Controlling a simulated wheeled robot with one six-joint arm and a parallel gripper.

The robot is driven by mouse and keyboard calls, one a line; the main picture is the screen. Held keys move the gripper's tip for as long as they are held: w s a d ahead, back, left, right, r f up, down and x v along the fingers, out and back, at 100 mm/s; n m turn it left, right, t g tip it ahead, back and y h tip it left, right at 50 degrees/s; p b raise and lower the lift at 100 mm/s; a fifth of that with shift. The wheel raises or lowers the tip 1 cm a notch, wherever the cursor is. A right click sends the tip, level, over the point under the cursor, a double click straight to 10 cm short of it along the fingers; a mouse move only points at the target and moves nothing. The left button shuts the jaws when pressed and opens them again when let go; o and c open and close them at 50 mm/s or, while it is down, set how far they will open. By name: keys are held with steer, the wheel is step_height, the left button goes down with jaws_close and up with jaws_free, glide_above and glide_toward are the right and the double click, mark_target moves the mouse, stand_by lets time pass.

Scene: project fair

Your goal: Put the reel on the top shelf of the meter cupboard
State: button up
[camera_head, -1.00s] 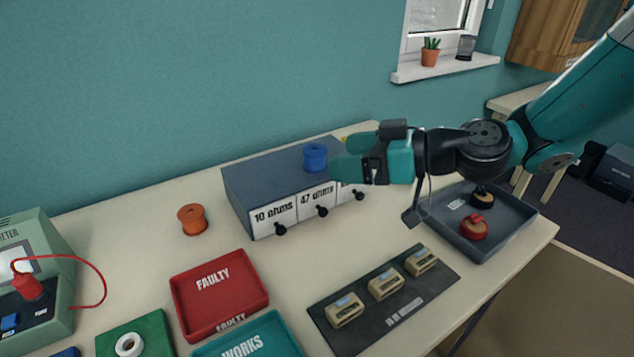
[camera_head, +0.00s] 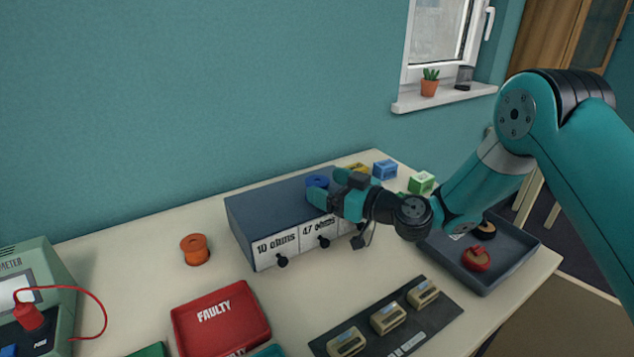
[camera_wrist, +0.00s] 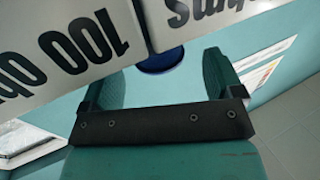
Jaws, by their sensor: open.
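A blue reel (camera_head: 317,181) stands on top of a dark grey drawer box (camera_head: 262,208). My gripper (camera_head: 334,188) is open, with its fingers at the right of the reel. In the wrist view the blue reel (camera_wrist: 160,62) shows between the two teal fingers, partly cut off by the drawer fronts. I cannot tell whether the fingers touch it. An orange reel (camera_head: 195,249) stands on the table left of the drawer box. A wooden cabinet with a glazed door (camera_head: 590,40) shows at the upper right; I cannot tell whether it is the meter cupboard.
A red tray (camera_head: 190,330), a green meter (camera_head: 62,290) with a red lead, and a dark mat (camera_head: 437,312) with several beige parts lie in front. A grey tray (camera_head: 505,272) is at the right. Coloured blocks stand behind my gripper. Bare table surrounds the orange reel.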

mark_target(320, 182)
steer(key=p+x, duration=0.1)
steer(key=x, duration=0.2)
steer(key=shift+w+a+f, duration=0.15)
steer(key=shift+c, duration=0.2)
steer(key=c, duration=1)
steer(key=shift+c, duration=0.5)
